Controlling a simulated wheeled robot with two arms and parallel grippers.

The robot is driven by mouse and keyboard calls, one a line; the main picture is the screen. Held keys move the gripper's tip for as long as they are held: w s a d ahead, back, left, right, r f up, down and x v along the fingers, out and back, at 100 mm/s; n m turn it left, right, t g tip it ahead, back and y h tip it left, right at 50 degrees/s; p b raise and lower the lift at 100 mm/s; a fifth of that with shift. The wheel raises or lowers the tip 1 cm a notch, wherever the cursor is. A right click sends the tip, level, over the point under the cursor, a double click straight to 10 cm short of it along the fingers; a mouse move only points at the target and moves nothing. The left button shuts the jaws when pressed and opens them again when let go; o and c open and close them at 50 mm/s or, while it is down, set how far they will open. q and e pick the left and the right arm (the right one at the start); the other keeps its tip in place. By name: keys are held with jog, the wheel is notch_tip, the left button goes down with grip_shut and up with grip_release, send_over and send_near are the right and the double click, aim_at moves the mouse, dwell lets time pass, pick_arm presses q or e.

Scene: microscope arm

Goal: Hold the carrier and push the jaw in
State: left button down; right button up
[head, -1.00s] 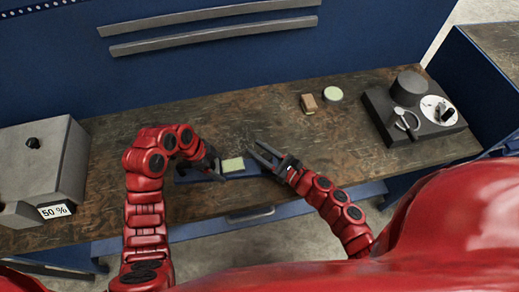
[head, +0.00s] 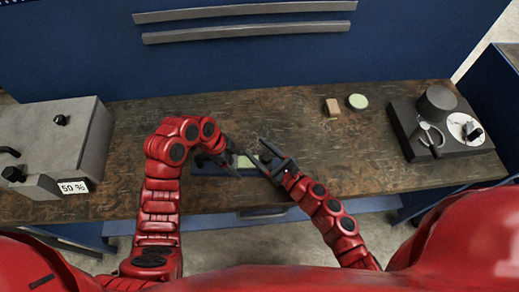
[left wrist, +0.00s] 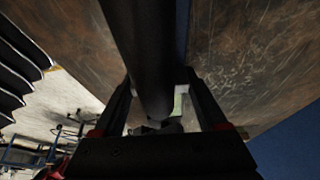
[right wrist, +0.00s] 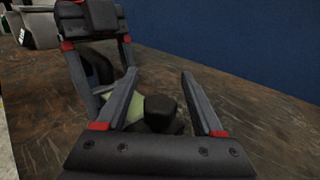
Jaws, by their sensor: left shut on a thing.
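The low blue base (head: 205,169) with a pale green pad (head: 244,162) sits at the bench's front edge. My left gripper (head: 231,158) is at its left part, shut on a dark cylindrical part (left wrist: 148,55), apparently the carrier, which fills the space between its fingers in the left wrist view. My right gripper (head: 257,149) is open beside the pad's right side. In the right wrist view, a dark rounded knob (right wrist: 160,112), possibly the jaw, lies between its spread fingers, with the pale green pad (right wrist: 130,110) behind. I cannot tell if the fingers touch the knob.
A grey box (head: 60,145) marked 50 % stands at the left of the bench. A brown block (head: 332,107) and a round green-topped tin (head: 357,101) lie behind right. A dark tray (head: 455,145) with tools is far right.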

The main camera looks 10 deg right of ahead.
pick_arm(q)
jog(key=shift+r, duration=0.1)
pick_arm(e)
jog(key=v, duration=1.2)
pick_arm(q)
grip_release()
